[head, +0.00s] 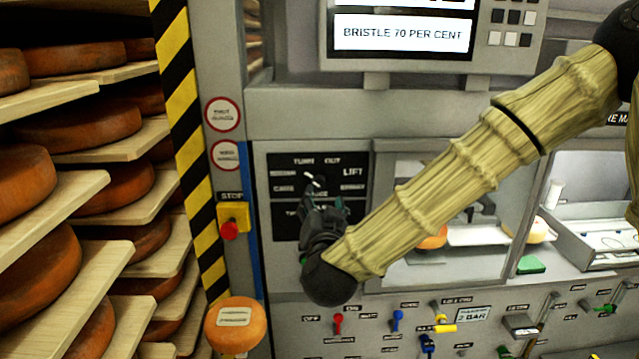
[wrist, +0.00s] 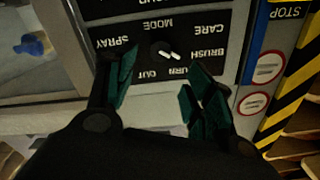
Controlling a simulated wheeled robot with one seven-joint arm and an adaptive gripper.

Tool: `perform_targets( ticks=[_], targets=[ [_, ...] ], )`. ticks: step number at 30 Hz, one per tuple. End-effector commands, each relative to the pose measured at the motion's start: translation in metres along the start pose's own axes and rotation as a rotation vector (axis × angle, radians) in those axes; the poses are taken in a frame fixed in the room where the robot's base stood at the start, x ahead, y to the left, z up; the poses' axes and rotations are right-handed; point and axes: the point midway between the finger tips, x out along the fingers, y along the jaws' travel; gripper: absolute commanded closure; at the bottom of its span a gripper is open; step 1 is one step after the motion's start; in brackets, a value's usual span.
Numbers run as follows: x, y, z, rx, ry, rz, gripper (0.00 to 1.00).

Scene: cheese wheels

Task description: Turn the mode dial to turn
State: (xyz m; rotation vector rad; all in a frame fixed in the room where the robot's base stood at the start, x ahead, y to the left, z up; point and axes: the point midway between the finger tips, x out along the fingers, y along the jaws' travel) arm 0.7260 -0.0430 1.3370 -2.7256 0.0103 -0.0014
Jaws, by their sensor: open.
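The mode dial (wrist: 165,50) is a small dark knob with white marks on a black label panel (wrist: 215,28). The wrist view shows the panel upside down, with MODE, SPRAY, CARE, BRUSH, TURN and OUT readable around the dial. The white marks slant toward the TURN and BRUSH side; I cannot tell which label they point at. In the head view the dial (head: 316,183) shows just above my gripper (head: 322,207), which hides the panel's lower middle. In the wrist view my gripper (wrist: 158,86) is open and empty, its green-padded fingers apart, with the dial between and beyond them.
A yellow box with a red STOP button (head: 230,229) is left of the panel, near a striped post (head: 183,105). Cheese shelves (head: 85,190) fill the left. An orange cheese wheel (head: 235,326) is low in front. Coloured knobs (head: 397,320) line the lower panel.

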Motion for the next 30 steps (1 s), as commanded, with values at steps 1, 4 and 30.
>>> perform_targets(
  ticks=[1,4,30],
  targets=[
    [0.007,-0.001,-0.003,0.001,0.0,0.002,0.47],
    [0.022,-0.001,-0.004,0.002,0.001,0.002,0.47],
    [0.097,0.0,0.0,0.003,0.001,-0.001,0.47]
  ],
)
